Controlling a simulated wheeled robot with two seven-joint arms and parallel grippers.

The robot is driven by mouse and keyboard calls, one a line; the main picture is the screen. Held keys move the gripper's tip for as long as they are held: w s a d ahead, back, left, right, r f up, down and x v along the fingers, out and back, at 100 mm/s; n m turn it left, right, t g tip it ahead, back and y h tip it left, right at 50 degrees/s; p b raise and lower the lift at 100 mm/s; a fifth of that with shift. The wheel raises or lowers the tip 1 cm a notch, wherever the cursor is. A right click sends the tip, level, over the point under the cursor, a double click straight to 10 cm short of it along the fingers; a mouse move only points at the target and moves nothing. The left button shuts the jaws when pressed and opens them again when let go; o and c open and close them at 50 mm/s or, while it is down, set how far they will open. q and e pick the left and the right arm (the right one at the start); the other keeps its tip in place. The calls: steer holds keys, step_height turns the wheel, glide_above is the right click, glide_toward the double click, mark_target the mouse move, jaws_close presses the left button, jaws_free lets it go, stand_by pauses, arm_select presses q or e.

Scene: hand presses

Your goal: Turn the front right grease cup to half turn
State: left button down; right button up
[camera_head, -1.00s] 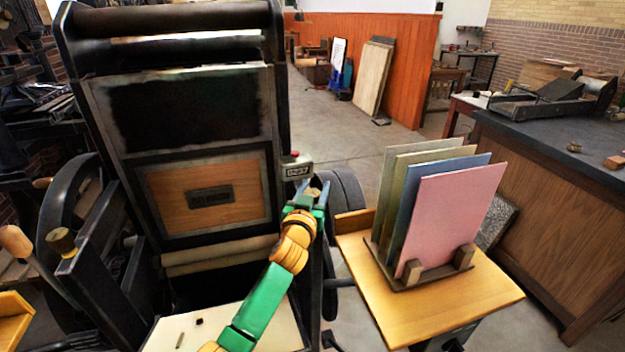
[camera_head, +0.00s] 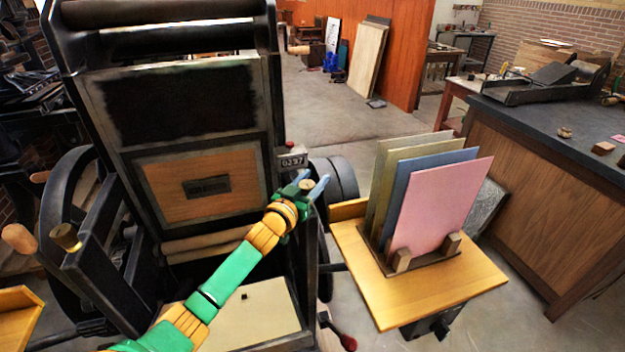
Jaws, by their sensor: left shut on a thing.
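The front right grease cup, a small brass cap (camera_head: 306,186), sits at the top of the press frame's right side, just below a small counter. My left arm, green and yellow, comes up from the bottom left. Its gripper (camera_head: 308,188) is shut on this cup, with a finger on either side, and hides much of it. The angle of the cup cannot be read. A second brass grease cup (camera_head: 66,237) stands on the left side of the press. My right gripper is out of view.
The black press (camera_head: 180,105) fills the left half. A counter (camera_head: 292,161) and a dark wheel (camera_head: 343,180) are close to my gripper. At right, a wooden feed table (camera_head: 460,290) holds a rack of coloured sheets (camera_head: 440,205). A lever with a red knob (camera_head: 347,342) is below.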

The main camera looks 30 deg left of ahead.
mark_target(303, 192)
arm_select(q)
steer(key=shift+c, duration=1.6)
jaws_free()
steer(key=s, duration=0.7)
steer(key=shift+s+d+b, duration=0.1)
steer(key=shift+d+b, duration=0.2)
steer(key=shift+b, duration=0.1)
